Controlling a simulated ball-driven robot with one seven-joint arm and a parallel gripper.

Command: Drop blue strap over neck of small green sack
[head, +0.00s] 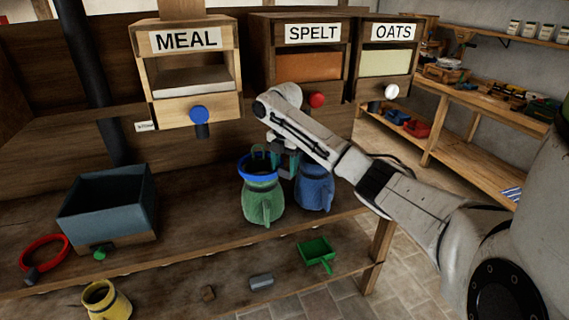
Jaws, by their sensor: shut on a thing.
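The small green sack (262,200) stands upright on the wooden bench, left of centre. The blue strap (258,179) is a ring at the sack's neck, with the sack's green top showing inside and above it. Whether the strap rests on the sack or hangs just clear is hard to tell. My gripper (279,160) is at the strap's right side, above the gap between the green sack and a blue sack. It is shut on the strap, its fingertips partly hidden by my arm.
The blue sack (315,190) stands close on the right. A grey-blue bin (105,205), a red ring (43,239) and a yellow sack (105,302) are at left. A green scoop (317,249) and grey block (261,282) lie in front. The MEAL box (190,110) overhangs behind.

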